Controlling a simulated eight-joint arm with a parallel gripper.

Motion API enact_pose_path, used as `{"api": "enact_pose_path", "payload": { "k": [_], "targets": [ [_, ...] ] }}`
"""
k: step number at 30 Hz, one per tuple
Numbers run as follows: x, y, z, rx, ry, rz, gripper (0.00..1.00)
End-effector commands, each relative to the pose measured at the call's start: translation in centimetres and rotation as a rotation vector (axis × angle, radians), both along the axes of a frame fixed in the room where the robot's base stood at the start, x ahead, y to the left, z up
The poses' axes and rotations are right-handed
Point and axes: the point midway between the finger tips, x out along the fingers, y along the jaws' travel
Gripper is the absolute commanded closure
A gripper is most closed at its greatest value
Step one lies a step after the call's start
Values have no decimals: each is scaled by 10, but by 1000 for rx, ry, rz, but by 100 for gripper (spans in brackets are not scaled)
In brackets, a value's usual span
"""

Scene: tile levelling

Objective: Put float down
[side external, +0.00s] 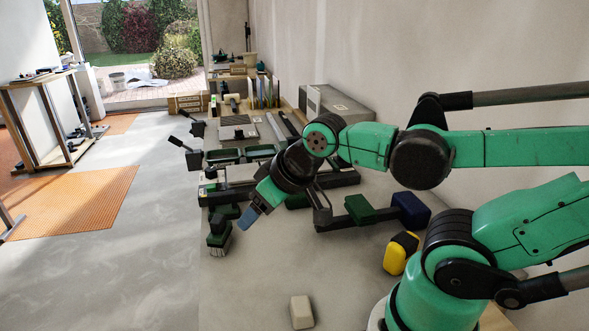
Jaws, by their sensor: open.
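My gripper (250,217) points down and left at the end of the green arm, with a blue-grey tip above the grey work surface. It is open, and nothing is visibly held in it. A green-topped tool with a pale, bristle-like underside (219,240) stands on the surface just left of my gripper; a small gap shows between them. I cannot tell whether this tool is the float. A flat grey plate with a raised handle (238,128) lies farther back and could also be a float. The arm hides part of the area behind the gripper.
A beige block (301,311) lies at the front, and a yellow-and-black block (400,253) is at right. A dark blue block (411,210) and a green block (360,209) sit behind. Green trays (223,155) stand farther back. The front left surface is clear.

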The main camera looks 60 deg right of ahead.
Motion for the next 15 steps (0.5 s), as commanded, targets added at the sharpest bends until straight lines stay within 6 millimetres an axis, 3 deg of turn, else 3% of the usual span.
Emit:
{"api": "enact_pose_path", "payload": {
  "k": [11,15],
  "targets": [
    [2,-1,1,17,6,-22,37],
    [16,-6,10,127,42,-172,37]
  ]
}}
